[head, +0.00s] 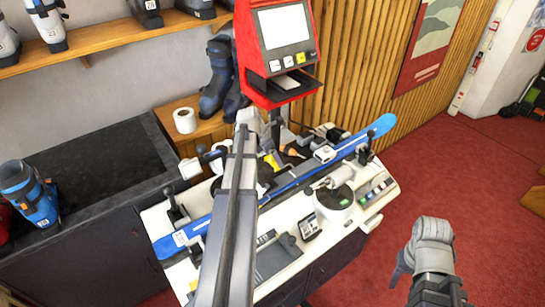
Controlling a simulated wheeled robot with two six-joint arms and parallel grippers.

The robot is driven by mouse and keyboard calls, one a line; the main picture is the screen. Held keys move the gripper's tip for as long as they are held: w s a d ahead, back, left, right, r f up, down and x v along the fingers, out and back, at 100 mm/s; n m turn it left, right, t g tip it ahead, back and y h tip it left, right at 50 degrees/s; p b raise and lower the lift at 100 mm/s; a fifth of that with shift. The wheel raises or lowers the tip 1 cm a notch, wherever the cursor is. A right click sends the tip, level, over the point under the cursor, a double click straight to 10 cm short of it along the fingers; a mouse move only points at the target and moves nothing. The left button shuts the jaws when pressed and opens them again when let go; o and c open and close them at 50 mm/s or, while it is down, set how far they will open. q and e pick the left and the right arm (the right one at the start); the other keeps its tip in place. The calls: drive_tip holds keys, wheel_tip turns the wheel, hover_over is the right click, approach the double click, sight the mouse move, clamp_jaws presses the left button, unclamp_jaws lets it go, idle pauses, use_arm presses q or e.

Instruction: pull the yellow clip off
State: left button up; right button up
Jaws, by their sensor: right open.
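A small yellow piece (271,161), which looks like the yellow clip, shows on the bench near the middle of the blue ski (382,125), just right of my long grey arm link. It is small and partly crowded by other parts, so I cannot tell what it grips. The ski lies slantwise across the white bench top. My right gripper (403,264) is at the lower right, over the red floor, open, apart from the bench and well away from the yellow piece. My left arm crosses the bench and hides part of it; its gripper cannot be made out.
The white bench (388,200) carries a round white device (335,203), a small display box (304,226) and several tools. A red terminal (247,60) stands behind. A blue boot (28,195) is on the dark counter at left. The red floor at right is mostly clear.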

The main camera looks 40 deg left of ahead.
use_arm(q)
drive_tip(key=shift+r+p, duration=1.45)
drive_tip(key=shift+r, duration=0.25)
drive_tip(key=shift+f, duration=0.1)
